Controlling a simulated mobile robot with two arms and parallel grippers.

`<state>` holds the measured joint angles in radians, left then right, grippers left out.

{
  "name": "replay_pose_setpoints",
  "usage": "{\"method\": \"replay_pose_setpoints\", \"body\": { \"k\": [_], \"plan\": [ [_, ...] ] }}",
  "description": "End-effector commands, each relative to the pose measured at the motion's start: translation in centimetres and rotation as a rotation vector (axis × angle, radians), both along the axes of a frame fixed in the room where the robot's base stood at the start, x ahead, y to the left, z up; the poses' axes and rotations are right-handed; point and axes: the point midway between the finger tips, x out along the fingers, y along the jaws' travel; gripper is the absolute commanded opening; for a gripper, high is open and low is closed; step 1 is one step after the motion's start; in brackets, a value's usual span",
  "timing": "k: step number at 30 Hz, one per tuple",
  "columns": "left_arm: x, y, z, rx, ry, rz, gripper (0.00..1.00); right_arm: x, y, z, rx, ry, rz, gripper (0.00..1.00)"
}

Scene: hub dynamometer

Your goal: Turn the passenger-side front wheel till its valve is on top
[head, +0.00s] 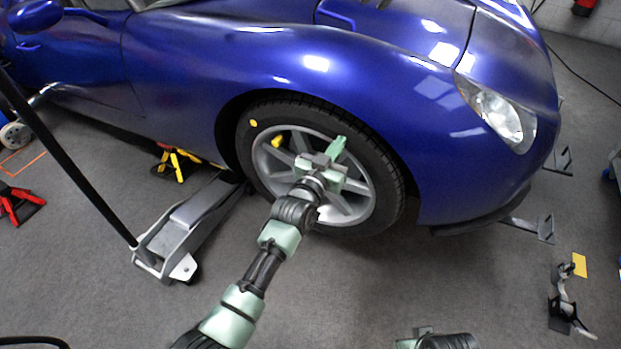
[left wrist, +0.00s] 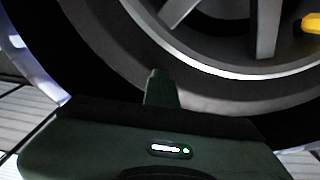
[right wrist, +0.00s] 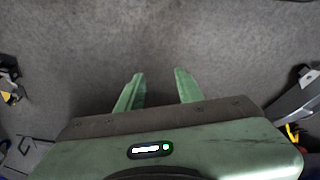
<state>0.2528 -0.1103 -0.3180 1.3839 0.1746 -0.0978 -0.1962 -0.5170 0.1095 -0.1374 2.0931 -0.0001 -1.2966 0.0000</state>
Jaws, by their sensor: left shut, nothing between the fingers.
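The front wheel (head: 369,204) of the blue car shows in the head view, with silver spokes and a dark tyre. A yellow piece (head: 277,141) sits near its rim at upper left, perhaps the valve; a yellow piece also shows in the left wrist view (left wrist: 311,23). A yellow dot (head: 253,123) marks the tyre beside it. My left gripper (head: 338,148) is shut and empty in front of the spokes, right of the wheel's middle; whether it touches cannot be told. My right gripper (right wrist: 160,88) is open and empty over bare floor.
A grey floor jack (head: 190,220) with a long black handle stands left of the wheel. A yellow stand (head: 177,163) and a red stand (head: 15,203) are farther left. Black metal parts (head: 562,300) lie at the right. The floor before the wheel is otherwise clear.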

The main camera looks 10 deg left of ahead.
Motion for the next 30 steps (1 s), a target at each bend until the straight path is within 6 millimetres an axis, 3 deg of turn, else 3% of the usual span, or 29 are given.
{"method": "replay_pose_setpoints", "body": {
  "k": [8, 12, 30],
  "plan": [
    [0.2, 0.3, 0.9, -0.004, -0.013, 0.005, 0.00, 0.0, -0.2, 0.1, -0.002, -0.003, -0.001, 0.36],
    [-0.3, 0.5, 0.9, -0.003, -0.014, 0.005, 0.00, -0.5, -0.2, -2.2, -0.007, 0.019, 0.005, 0.36],
    [-2.6, 1.3, 0.6, -0.003, -0.008, 0.004, 0.00, -1.7, -0.2, -7.9, -0.006, 0.050, 0.008, 0.36]
  ]
}}
